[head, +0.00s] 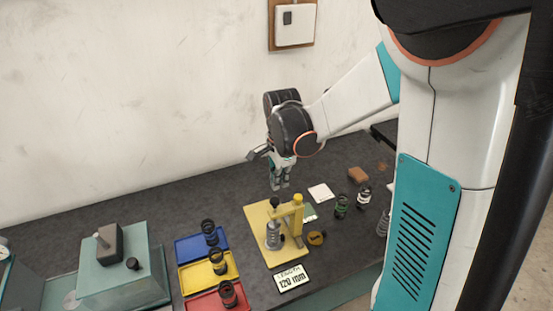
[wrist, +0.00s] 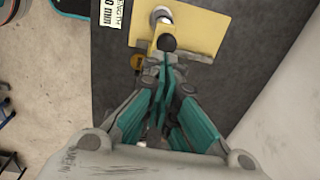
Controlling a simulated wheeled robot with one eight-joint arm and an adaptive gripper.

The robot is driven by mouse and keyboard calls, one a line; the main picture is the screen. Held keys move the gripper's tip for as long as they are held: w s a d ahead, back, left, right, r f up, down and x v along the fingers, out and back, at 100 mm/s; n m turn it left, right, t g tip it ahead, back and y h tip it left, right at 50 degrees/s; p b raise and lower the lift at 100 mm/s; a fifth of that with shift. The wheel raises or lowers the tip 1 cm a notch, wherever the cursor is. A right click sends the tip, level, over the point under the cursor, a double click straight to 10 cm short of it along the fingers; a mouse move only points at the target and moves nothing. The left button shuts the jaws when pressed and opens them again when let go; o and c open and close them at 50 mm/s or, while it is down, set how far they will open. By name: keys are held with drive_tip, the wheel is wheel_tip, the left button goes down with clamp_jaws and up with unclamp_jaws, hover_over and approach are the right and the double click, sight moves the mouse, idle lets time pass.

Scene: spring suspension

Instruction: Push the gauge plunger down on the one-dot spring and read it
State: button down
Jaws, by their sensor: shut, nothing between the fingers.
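The gauge is a yellow stand with a base plate (head: 262,213) and an upright post with an arm (head: 290,210). A grey spring (head: 272,234) stands upright on the plate under the arm; its dots are too small to make out. In the wrist view the yellow plate (wrist: 205,28) lies ahead of the fingers, with a round black knob (wrist: 168,43) just beyond their tips. My gripper (head: 280,186) is shut and empty, pointing down over the table behind the gauge. It also shows in the wrist view (wrist: 165,62). I see no clear contact with the gauge.
A card (head: 292,277) reading "LENGTH 120 MM" lies before the gauge. Blue (head: 190,247), yellow (head: 196,274) and red (head: 205,302) trays with dark springs are to its left. More springs (head: 341,206) stand right. A teal-grey box (head: 118,272) is far left.

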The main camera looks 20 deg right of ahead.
wheel_tip(320, 180, up, 7)
drive_tip(key=shift+w+d, duration=0.25)
drive_tip(key=shift+w, duration=0.15)
idle(0.9)
drive_tip(key=s+a+f+n+t+b, duration=0.4)
drive_tip(key=s+f+n+t+b, duration=0.2)
drive_tip(key=s+f+n+b, duration=0.9)
drive_tip(key=shift+s+n+t+b, duration=0.5)
drive_tip(key=shift+n+b, duration=1)
drive_tip(key=shift+b, duration=2)
